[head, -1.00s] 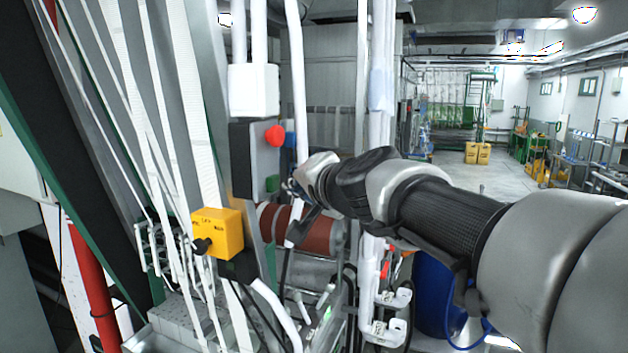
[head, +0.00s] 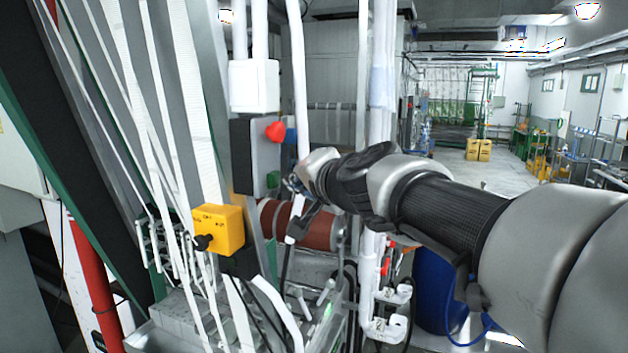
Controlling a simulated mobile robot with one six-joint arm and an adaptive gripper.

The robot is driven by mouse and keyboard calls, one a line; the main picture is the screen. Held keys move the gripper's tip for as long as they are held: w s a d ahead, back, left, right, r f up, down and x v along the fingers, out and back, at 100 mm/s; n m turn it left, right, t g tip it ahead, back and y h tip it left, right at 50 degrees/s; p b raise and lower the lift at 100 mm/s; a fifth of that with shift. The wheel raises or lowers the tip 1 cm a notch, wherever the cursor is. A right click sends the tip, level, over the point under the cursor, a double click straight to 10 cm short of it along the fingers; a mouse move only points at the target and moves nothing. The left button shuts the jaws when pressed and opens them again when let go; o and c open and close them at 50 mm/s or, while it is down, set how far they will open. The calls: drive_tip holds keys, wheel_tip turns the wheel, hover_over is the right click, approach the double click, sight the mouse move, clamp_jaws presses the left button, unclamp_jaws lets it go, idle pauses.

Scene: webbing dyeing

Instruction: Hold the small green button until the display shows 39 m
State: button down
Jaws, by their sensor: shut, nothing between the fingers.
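A grey control box (head: 264,165) with a dark side stands beside the white straps. A red mushroom button (head: 275,131) is near its top, and a small green button (head: 272,180) is on its lower part. My gripper (head: 292,185) is shut and empty, just right of the green button at the end of my arm. It is small and seen side-on, so I cannot tell whether it touches the button. No display with a readable length shows in this view.
A yellow switch box (head: 218,231) with a black knob stands at front left by the hanging white straps (head: 195,120). A white vertical pipe (head: 375,120) rises behind my arm. A brown roller (head: 318,232) lies below the gripper. Open floor lies at back right.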

drive_tip(key=shift+a, duration=0.1)
idle(0.3)
drive_tip(key=shift+w+a, duration=0.15)
drive_tip(key=shift+a, duration=0.2)
drive_tip(key=shift+w+a+p, duration=0.15)
drive_tip(key=shift+a+p, duration=0.15)
drive_tip(key=shift+a, duration=0.2)
idle(2.4)
idle(1.0)
drive_tip(key=shift+s+d+b, duration=0.3)
drive_tip(key=shift+d+b, duration=0.25)
drive_tip(key=shift+d, duration=0.35)
drive_tip(key=d+b, duration=0.1)
drive_tip(key=s+d+b, duration=0.1)
drive_tip(key=d, duration=0.1)
drive_tip(key=d+b, duration=0.1)
drive_tip(key=shift+s+d, duration=0.35)
